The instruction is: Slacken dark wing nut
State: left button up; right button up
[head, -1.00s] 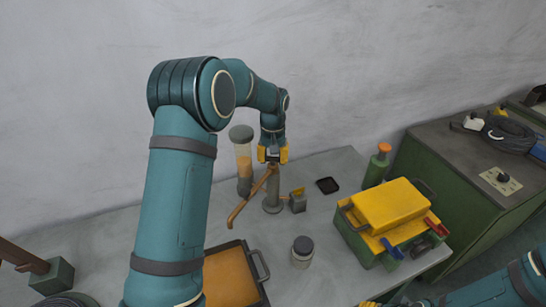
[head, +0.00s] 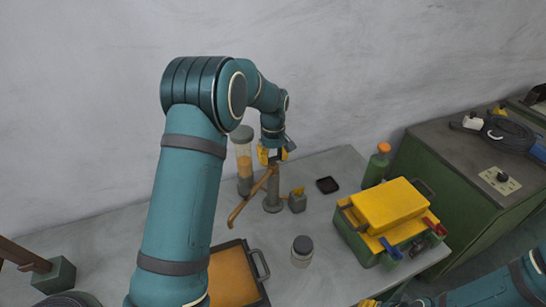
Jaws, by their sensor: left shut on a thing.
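A grey post (head: 272,200) stands on the grey table, with a long orange-brown bar (head: 250,198) slanting down to the left from near its top. My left gripper (head: 274,157) points down at the top of the post. Its yellow fingers are shut on the dark wing nut (head: 273,161), which is small and mostly hidden between them. A small grey block with a yellow top (head: 297,201) is beside the post. Only a yellow bit of my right gripper (head: 370,303) shows at the bottom edge; its jaws are cut off.
A clear cylinder with orange contents (head: 244,160) stands close behind the bar. A green toolbox with a yellow lid (head: 390,205), a green bottle (head: 377,165) and a dark dish (head: 327,185) are to the right. A jar (head: 302,250) and an orange tray (head: 232,277) are in front.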

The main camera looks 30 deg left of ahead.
aim_at(273, 157)
pick_arm(q)
jog(key=o, duration=1.3)
jog(key=shift+c, duration=0.2)
jog(key=shift+r, duration=0.1)
notch_tip(273, 157, up, 12)
